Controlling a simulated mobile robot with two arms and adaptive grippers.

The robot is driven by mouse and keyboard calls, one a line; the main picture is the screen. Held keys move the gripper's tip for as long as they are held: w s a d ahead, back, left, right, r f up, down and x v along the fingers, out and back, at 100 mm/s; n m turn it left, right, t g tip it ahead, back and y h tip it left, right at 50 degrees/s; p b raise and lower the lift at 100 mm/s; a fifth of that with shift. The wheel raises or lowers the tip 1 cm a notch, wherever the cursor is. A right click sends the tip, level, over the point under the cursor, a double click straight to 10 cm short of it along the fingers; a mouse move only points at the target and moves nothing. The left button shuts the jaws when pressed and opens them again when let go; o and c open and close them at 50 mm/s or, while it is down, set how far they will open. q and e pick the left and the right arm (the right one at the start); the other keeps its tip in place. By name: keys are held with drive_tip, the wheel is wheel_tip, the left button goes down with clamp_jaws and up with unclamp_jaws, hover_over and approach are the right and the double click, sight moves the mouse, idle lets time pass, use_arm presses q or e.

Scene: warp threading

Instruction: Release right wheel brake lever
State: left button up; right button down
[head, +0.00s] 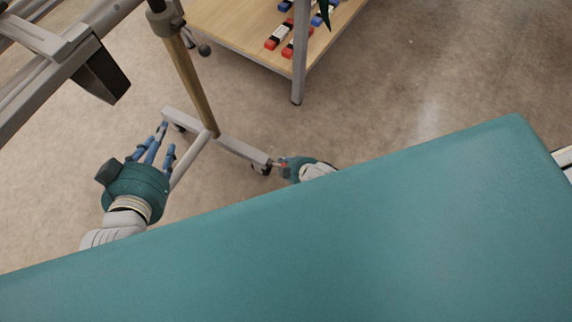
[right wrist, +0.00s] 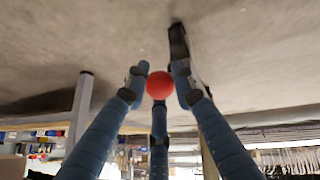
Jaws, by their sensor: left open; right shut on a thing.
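The warping stand's grey foot (head: 238,149) lies low on the floor, with a dark wheel (head: 262,169) at its right end. My right gripper (head: 284,168) is beside this wheel, partly hidden by my teal body panel. In the right wrist view my right gripper (right wrist: 158,88) has its blue fingers closed around a red ball knob (right wrist: 160,85), which looks like the end of the brake lever. The lever's arm is hidden. My left gripper (head: 160,146) is open and empty, with its fingers spread above the floor left of the foot.
The stand's brown post (head: 187,85) rises from the foot. A wooden shelf table (head: 235,32) with red and blue boxes (head: 279,34) stands behind, its grey leg (head: 299,60) near my right gripper's far side. A metal frame (head: 45,70) is at upper left.

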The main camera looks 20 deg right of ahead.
drive_tip(key=shift+w+a+r, duration=0.2)
drive_tip(key=shift+w+r, duration=0.15)
drive_tip(key=shift+r, duration=0.05)
drive_tip(key=c, duration=1.4)
unclamp_jaws()
drive_tip(key=shift+c, duration=0.2)
drive_tip(key=shift+s, duration=0.1)
drive_tip(key=shift+f, duration=0.1)
drive_tip(key=shift+s+d+r, duration=0.2)
drive_tip(key=shift+s+r, duration=0.15)
drive_tip(key=shift+s, duration=0.1)
drive_tip(key=v, duration=1.1)
drive_tip(key=shift+w, duration=0.1)
